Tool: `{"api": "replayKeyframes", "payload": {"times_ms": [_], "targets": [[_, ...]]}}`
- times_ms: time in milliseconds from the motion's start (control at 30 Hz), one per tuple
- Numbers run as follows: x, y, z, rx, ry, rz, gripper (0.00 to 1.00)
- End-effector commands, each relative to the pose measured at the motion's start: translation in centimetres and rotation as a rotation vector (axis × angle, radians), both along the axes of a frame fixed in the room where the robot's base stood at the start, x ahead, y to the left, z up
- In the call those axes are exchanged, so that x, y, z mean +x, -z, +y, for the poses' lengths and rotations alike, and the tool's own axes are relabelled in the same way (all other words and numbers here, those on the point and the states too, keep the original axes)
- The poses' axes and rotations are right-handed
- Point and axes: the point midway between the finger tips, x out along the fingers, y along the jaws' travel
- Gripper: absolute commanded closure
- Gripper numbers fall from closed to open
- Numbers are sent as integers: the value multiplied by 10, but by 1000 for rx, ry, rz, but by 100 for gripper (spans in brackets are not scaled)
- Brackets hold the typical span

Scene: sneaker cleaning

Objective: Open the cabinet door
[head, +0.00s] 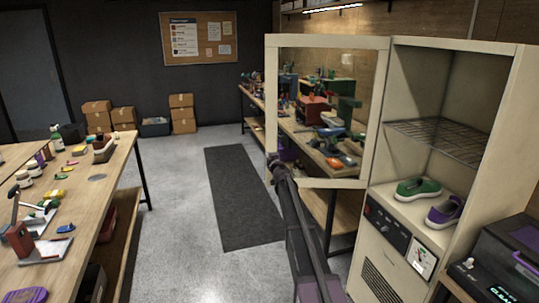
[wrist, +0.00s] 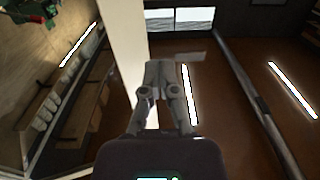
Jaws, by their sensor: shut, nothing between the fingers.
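The cream cabinet (head: 397,192) stands at the right in the head view. Its framed glass door (head: 330,41) is swung wide open to the left, so the inside shows. My gripper (head: 273,162) is at the door's free edge, near the lower left of the frame. In the wrist view my gripper (wrist: 170,66) is shut and empty, just right of the door's cream edge (wrist: 124,45). I cannot tell whether it touches the door. A green shoe (head: 418,189) and a purple shoe (head: 445,212) sit on the cabinet floor, below a wire rack (head: 440,138).
A workbench (head: 120,150) with tools and bottles stands at the left. Another bench (head: 345,215) is behind the door. A dark mat (head: 240,195) lies on open floor between them. A dark machine (head: 500,260) is at the lower right. Boxes (head: 182,113) stand by the back wall.

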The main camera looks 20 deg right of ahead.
Motion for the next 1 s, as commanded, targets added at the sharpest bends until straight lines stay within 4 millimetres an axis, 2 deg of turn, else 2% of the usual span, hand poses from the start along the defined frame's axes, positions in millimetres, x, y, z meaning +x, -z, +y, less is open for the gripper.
{"api": "replayKeyframes", "payload": {"times_ms": [33, 200, 500, 700, 1000], "targets": [[-14, 0, 4, 0, 0, 0, 100], [-42, 0, 14, 0, 0, 0, 100], [-80, 0, 29, 0, 0, 0, 100], [-90, 0, 33, 0, 0, 0, 100], [-90, 0, 33, 0, 0, 0, 100]]}}
